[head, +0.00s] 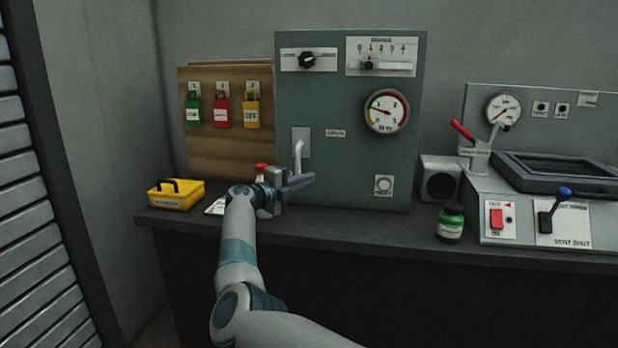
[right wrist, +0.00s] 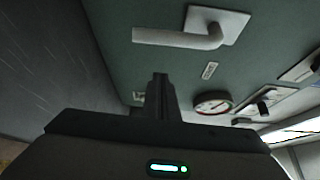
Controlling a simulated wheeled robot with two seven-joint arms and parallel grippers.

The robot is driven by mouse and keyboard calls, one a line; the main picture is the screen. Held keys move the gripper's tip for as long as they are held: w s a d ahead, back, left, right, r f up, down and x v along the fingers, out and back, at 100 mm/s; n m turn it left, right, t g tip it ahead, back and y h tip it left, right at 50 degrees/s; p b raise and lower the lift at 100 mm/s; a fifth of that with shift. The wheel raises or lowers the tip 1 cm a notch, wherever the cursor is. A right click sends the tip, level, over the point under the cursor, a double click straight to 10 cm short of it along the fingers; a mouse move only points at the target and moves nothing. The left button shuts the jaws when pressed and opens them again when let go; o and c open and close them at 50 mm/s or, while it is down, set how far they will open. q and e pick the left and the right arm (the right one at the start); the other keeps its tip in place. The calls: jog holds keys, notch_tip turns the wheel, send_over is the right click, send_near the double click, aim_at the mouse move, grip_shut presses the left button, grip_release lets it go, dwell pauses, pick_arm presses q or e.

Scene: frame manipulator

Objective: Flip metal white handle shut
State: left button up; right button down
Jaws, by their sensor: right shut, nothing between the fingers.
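The white metal handle (head: 298,153) is mounted on a light square plate (head: 303,136) on the green panel (head: 340,110). It hangs downward from the plate in the head view. In the right wrist view the handle (right wrist: 178,38) is a bent bar standing out from its plate (right wrist: 219,24). My right gripper (head: 308,180) is shut and empty, just below the handle's lower end in the head view. In the right wrist view its closed fingers (right wrist: 160,88) show below the handle, with a visible gap between them. My left gripper is not in view.
Padlocks (head: 221,112) hang on a wooden board at left. A yellow box (head: 176,194) and a red-capped item (head: 261,170) are near my arm. A green jar (head: 450,223) and a grey machine (head: 530,200) stand at right. The bench front between arm and jar is clear.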

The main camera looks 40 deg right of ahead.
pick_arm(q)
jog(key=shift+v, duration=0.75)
pick_arm(e)
jog(key=s+a, duration=0.1)
jog(key=a, duration=0.6)
jog(key=shift+a+f, duration=0.15)
jog(key=shift+a, duration=0.2)
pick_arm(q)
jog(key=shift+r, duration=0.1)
